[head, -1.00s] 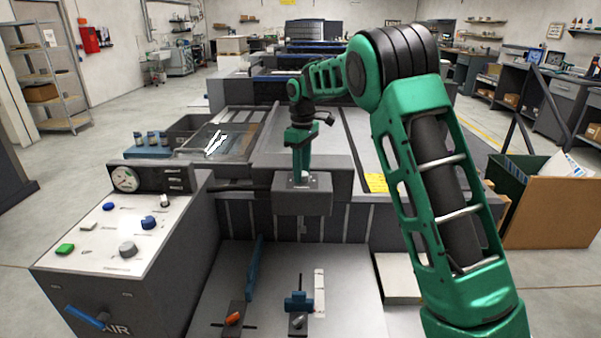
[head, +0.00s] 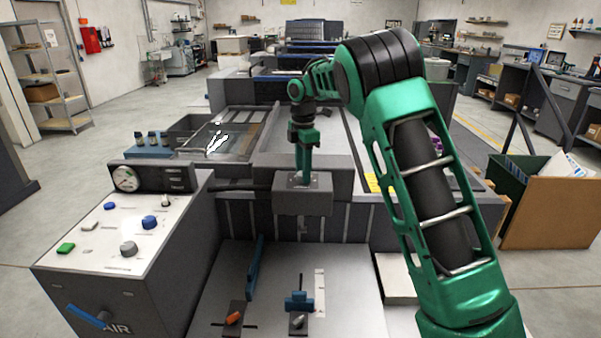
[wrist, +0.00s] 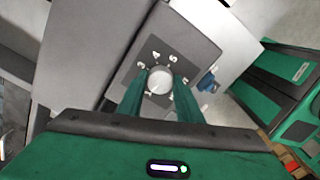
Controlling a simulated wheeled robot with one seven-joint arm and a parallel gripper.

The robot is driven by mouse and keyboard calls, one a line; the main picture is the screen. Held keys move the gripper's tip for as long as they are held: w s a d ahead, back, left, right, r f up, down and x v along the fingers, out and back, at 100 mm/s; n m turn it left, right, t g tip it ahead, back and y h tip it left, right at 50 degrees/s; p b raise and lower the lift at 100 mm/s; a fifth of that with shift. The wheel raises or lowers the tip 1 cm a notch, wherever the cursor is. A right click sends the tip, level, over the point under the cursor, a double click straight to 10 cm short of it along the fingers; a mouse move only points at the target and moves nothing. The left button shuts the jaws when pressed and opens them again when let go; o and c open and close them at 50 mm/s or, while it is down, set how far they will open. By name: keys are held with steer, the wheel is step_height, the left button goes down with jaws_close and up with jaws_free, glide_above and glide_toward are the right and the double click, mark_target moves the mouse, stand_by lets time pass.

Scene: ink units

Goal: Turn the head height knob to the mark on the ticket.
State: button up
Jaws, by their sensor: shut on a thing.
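The head height knob (wrist: 160,80) is a round, pale knob on a dark plate (wrist: 138,102) with white numbers around it. In the wrist view my gripper (wrist: 160,86) has one finger on each side of the knob and is shut on it. The fingers cover part of the number ring, and I cannot tell which mark the knob points to. In the head view my gripper (head: 303,180) reaches down to the top of a grey box (head: 302,201), and hides the knob. A yellow paper (head: 373,183) lies to the right, partly behind my arm; its writing is unreadable.
A control panel (head: 110,235) with coloured buttons and a gauge (head: 125,179) stands at the left. A bed with a blue clamp (head: 299,301) and an orange-tipped lever (head: 233,318) lies in front. A wooden crate (head: 545,215) stands at the right.

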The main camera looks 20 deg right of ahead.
steer(key=shift+w+r+n, duration=0.1)
steer(key=shift+w+n, duration=0.05)
steer(key=shift+n, duration=0.7)
steer(key=shift+w+r+n, duration=0.1)
steer(key=shift+n, duration=0.75)
steer(key=shift+n, duration=0.3)
steer(key=o, duration=1)
steer(key=shift+s+f, duration=0.1)
steer(key=shift+f, duration=0.05)
step_height(320, 180, up, 11)
steer(key=shift+f, duration=0.1)
